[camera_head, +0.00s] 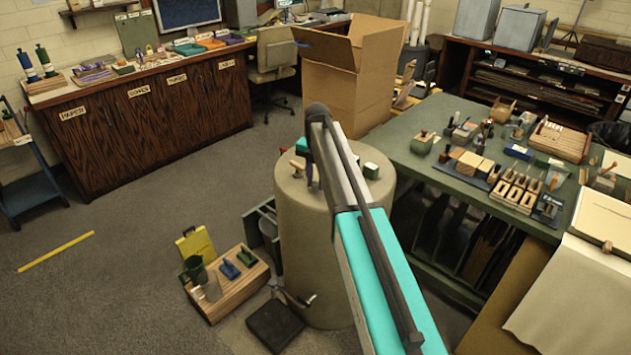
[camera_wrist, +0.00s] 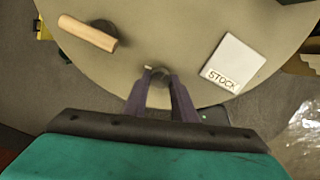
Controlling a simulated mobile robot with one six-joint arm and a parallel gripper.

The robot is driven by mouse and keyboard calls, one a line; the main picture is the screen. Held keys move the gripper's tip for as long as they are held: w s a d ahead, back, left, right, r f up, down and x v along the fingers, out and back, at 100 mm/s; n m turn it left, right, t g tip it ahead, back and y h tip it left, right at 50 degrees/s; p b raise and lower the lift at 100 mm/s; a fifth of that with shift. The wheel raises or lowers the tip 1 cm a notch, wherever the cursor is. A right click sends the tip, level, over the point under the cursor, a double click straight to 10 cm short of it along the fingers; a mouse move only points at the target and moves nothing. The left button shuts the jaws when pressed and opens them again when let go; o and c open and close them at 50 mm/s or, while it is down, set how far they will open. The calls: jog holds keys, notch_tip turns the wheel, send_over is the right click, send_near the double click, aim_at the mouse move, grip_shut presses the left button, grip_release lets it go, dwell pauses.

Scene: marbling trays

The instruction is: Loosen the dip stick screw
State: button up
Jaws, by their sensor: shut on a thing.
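The drum (camera_head: 335,240) is a wide tan cylinder, and its round top (camera_wrist: 185,40) fills much of the wrist view. A small grey knob with a pale tip, seemingly the dip stick screw (camera_wrist: 157,91), sits near the drum top's edge. My gripper (camera_wrist: 154,85) has its two dark purple fingers shut on this knob from both sides. The fingers hide part of the knob, so its thread and the dip stick cannot be made out. In the head view, my gripper (camera_head: 310,178) is small and dark at the drum top, partly behind my arm.
On the drum top are a wooden handle (camera_wrist: 87,33) and a white block marked STOCK (camera_wrist: 233,63). A crowded green table (camera_head: 420,172) is close on the right. The carpet at left is mostly clear.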

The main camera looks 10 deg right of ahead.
aim_at(316, 184)
jog(key=shift+n, duration=0.8)
jog(key=o, duration=1)
jog(key=shift+o, duration=0.2)
jog(key=shift+r, duration=0.15)
notch_tip(316, 184, up, 14)
jog(key=b, duration=0.2)
jog(key=shift+d+f+b, duration=0.15)
jog(key=shift+f+b, duration=0.05)
jog(key=shift+b, duration=0.2)
